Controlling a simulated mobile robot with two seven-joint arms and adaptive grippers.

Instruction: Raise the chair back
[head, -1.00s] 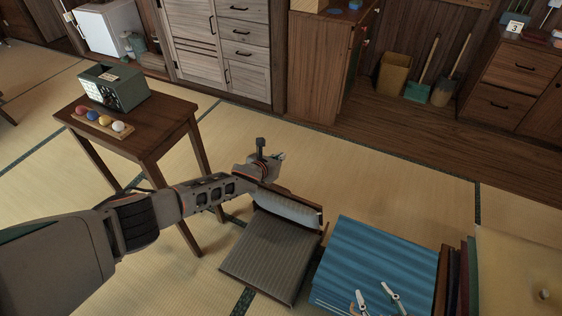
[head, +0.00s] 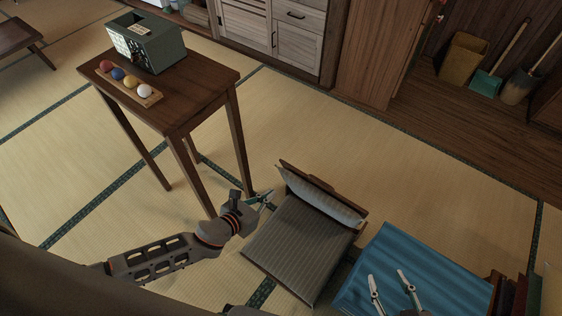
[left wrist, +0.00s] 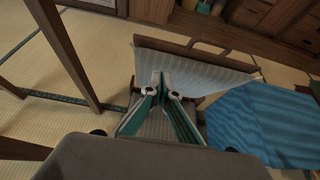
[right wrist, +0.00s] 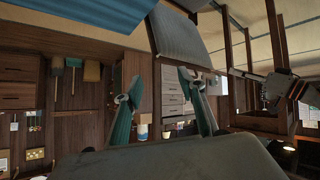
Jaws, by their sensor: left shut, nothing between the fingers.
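The low floor chair has a grey ribbed seat (head: 300,245) and a padded back (head: 325,203) with a wooden top rail. The back stands up at an angle from the far end of the seat. In the left wrist view the back (left wrist: 200,70) spans the upper middle. My left gripper (head: 270,195) is shut and empty beside the left edge of the back; its fingertips (left wrist: 161,77) overlap the pad in the left wrist view. I cannot tell whether they touch. My right gripper (head: 386,274) is open and empty above the blue cloth, right of the chair; it also shows in the right wrist view (right wrist: 160,76).
The blue-covered block (head: 445,262) stands close to the chair's right side. A wooden table (head: 195,95) with a green box (head: 150,45) and a rack of coloured balls (head: 130,82) stands at left. Tatami floor (head: 420,180) behind the chair is clear.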

